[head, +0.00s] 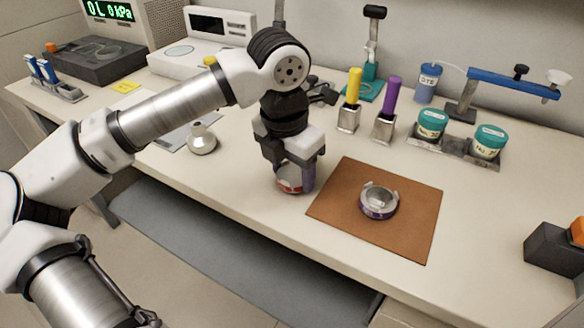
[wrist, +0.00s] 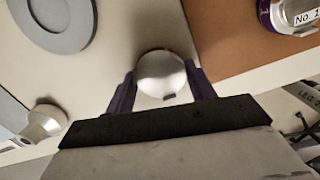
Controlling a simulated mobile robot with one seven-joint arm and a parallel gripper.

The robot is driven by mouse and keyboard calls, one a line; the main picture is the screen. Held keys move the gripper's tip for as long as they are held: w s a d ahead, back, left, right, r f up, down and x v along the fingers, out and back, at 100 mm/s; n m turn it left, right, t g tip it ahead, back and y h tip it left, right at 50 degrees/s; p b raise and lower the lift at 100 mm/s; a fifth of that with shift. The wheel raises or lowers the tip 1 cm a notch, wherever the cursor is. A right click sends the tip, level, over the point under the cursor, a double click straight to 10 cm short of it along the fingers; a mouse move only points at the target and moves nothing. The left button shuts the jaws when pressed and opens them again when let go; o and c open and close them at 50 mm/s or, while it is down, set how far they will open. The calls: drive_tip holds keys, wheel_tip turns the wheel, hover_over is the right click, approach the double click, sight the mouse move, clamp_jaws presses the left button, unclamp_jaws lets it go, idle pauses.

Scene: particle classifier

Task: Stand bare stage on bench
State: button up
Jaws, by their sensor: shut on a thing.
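My gripper (head: 292,176) points down over the front part of the bench and is shut on a silver, round stage with a red band (head: 288,184). In the wrist view the held stage (wrist: 163,75) shows as a smooth shiny dome between the two purple fingers. I cannot tell whether its underside touches the bench (head: 245,175). Another silver stage, with a purple band (head: 378,203), sits on the brown mat to the right of my gripper. Its label, "No. 1", shows at the wrist view's top right (wrist: 295,18).
The brown mat (head: 415,235) lies right of my gripper. A silver cone-shaped piece (head: 201,140) stands to the left. Yellow-handled (head: 354,85) and purple-handled (head: 391,95) tools stand behind, with teal-lidded jars (head: 432,124) farther right. The bench's front edge is close.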

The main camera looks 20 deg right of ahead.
sight(287, 180)
drive_tip(key=shift+f, duration=0.2)
drive_tip(key=o, duration=1.1)
drive_tip(key=shift+c, duration=0.2)
drive_tip(key=shift+r, duration=0.15)
wheel_tip(287, 180, up, 12)
drive_tip(key=a+p, duration=0.1)
drive_tip(key=shift+s+a, duration=0.2)
drive_tip(key=shift+s, duration=0.1)
